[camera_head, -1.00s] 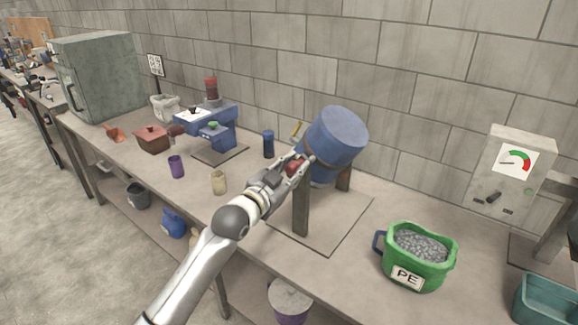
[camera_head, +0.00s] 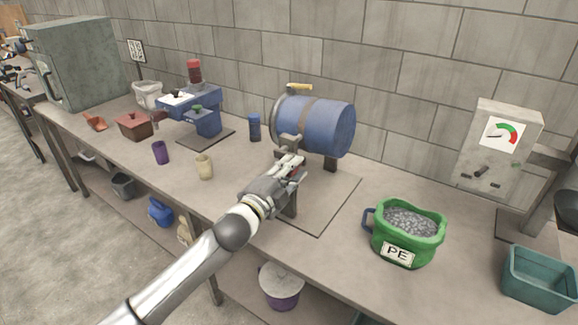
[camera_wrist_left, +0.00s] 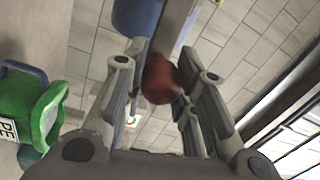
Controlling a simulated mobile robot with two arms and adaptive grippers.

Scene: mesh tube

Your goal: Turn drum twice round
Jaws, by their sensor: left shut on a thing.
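The blue drum (camera_head: 325,126) lies about level on its stand (camera_head: 331,162), with a brown band round it and a yellow handle (camera_head: 299,87) on top at its left end. My left gripper (camera_head: 297,172) is at the near side of the stand, below the drum's left part. In the left wrist view its fingers are shut on a dark red knob (camera_wrist_left: 160,78). A bit of the drum (camera_wrist_left: 137,16) shows above the knob there. In the head view the fingers mostly hide the knob. My right gripper is in neither view.
A green PE bucket of grey pellets (camera_head: 405,236) stands right of the stand. A gauge box (camera_head: 500,146) and teal bin (camera_head: 540,279) are farther right. A dark blue canister (camera_head: 254,127) stands behind.

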